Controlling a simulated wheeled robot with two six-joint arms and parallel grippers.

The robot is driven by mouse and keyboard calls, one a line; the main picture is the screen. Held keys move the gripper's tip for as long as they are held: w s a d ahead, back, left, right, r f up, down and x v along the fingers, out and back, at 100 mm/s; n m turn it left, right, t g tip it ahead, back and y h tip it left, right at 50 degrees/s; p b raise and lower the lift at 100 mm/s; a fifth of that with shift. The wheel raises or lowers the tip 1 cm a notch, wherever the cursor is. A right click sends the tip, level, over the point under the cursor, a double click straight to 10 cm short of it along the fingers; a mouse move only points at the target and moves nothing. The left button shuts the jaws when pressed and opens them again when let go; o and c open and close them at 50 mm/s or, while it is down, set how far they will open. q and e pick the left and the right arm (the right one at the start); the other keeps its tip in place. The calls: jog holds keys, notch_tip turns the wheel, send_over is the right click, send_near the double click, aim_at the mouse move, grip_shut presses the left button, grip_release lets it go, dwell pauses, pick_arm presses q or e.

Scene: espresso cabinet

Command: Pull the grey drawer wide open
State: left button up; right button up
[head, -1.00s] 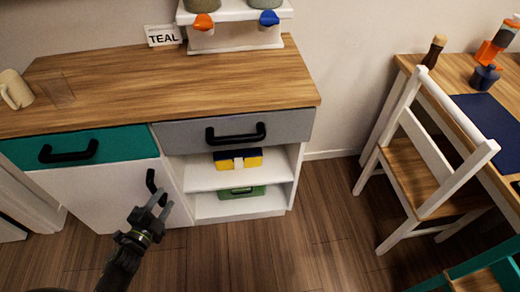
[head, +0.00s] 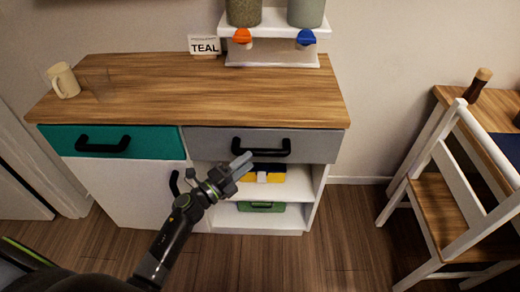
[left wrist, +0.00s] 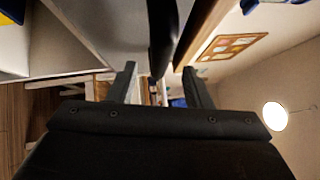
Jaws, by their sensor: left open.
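The grey drawer (head: 212,146) is at the top right of the cabinet front, under the wooden top, and looks shut. Its black bar handle (head: 262,153) is fixed across the front. My left gripper (head: 242,167) is just in front of and below the handle's left part. In the left wrist view the open fingers (left wrist: 158,78) are empty. The dark handle (left wrist: 162,35) runs between their lines, beyond the tips, beside the grey drawer front (left wrist: 122,22). I cannot tell whether the fingers touch it. My right gripper is not in view.
A teal drawer (head: 58,138) sits left of the grey one, above a white door (head: 125,190). Open shelves below hold a yellow box (head: 298,169) and a green box (head: 262,207). A white chair (head: 452,170) stands at the right. The floor (head: 345,215) between is clear.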

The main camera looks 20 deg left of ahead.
aim_at(260, 152)
pick_arm(q)
jog(key=x, duration=0.6)
jog(key=shift+d, duration=0.1)
jog(key=shift+c, duration=0.4)
grip_shut()
